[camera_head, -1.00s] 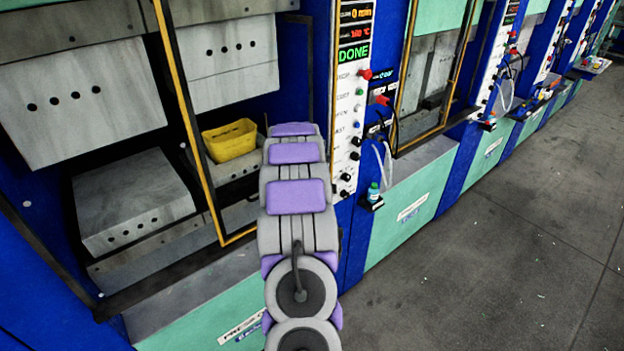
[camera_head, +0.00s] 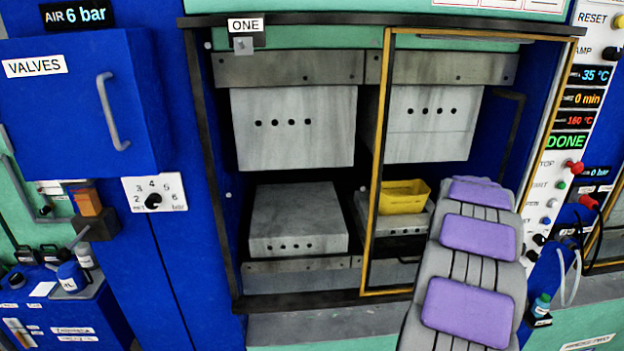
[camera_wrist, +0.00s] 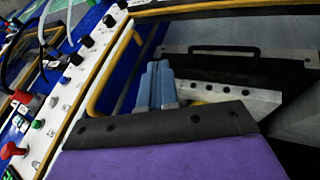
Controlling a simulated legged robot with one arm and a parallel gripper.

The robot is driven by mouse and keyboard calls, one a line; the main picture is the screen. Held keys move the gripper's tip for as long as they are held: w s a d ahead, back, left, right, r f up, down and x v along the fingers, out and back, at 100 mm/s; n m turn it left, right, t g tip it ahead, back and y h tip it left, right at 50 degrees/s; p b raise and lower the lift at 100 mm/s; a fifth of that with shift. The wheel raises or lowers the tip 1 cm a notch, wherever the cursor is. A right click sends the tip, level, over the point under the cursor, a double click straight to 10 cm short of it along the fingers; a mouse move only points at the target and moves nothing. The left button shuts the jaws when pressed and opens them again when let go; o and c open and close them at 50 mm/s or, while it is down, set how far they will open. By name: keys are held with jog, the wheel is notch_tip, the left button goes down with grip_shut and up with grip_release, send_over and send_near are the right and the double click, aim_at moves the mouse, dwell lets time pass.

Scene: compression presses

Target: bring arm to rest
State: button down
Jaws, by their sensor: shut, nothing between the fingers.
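My arm, grey with purple pads, rises along the right side of the head view in front of the press's lower right part. Its end is hidden there. In the wrist view my gripper (camera_wrist: 158,84) shows as two blue-grey fingers close together, shut and empty. They point toward a pale block with a row of holes (camera_wrist: 225,93). A yellow bar (camera_wrist: 112,65) stands left of the fingers. The open press (camera_head: 295,230) labelled ONE has pale blocks above and below. A yellow tray (camera_head: 404,196) sits on its lower right block, left of my arm.
A control panel (camera_head: 578,130) reading DONE, with knobs and hoses, stands right of my arm. It also fills the left of the wrist view (camera_wrist: 60,110). A yellow-edged frame (camera_head: 378,150) crosses the press opening. A blue VALVES cabinet (camera_head: 70,100) and blue cart (camera_head: 65,305) are at left.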

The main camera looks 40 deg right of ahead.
jog(key=w+a+f+n+y+b, duration=0.2)
jog(key=w+a+b, duration=0.15)
jog(key=a, duration=1.35)
jog(key=w+a+f+n+y+b, duration=0.1)
jog(key=w+a+y+b, duration=0.3)
jog(key=a, duration=1.3)
jog(key=s+a+f+n+b, duration=0.1)
jog(key=s+a+f, duration=0.15)
jog(key=a, duration=0.65)
jog(key=s+a+f+n+b, duration=0.15)
jog(key=s+a, duration=0.25)
jog(key=a, duration=0.6)
jog(key=s+a+f+n+g+b, duration=0.1)
jog(key=s+a+f, duration=0.1)
jog(key=s+a, duration=0.2)
jog(key=s+a+f+g+b, duration=0.1)
jog(key=s+a+f+b, duration=0.1)
jog(key=s+a, duration=0.3)
jog(key=shift+s+f+n+g+y, duration=0.35)
jog(key=shift+s+f+g+y, duration=0.05)
jog(key=shift+s, duration=1.55)
jog(key=shift+d, duration=0.1)
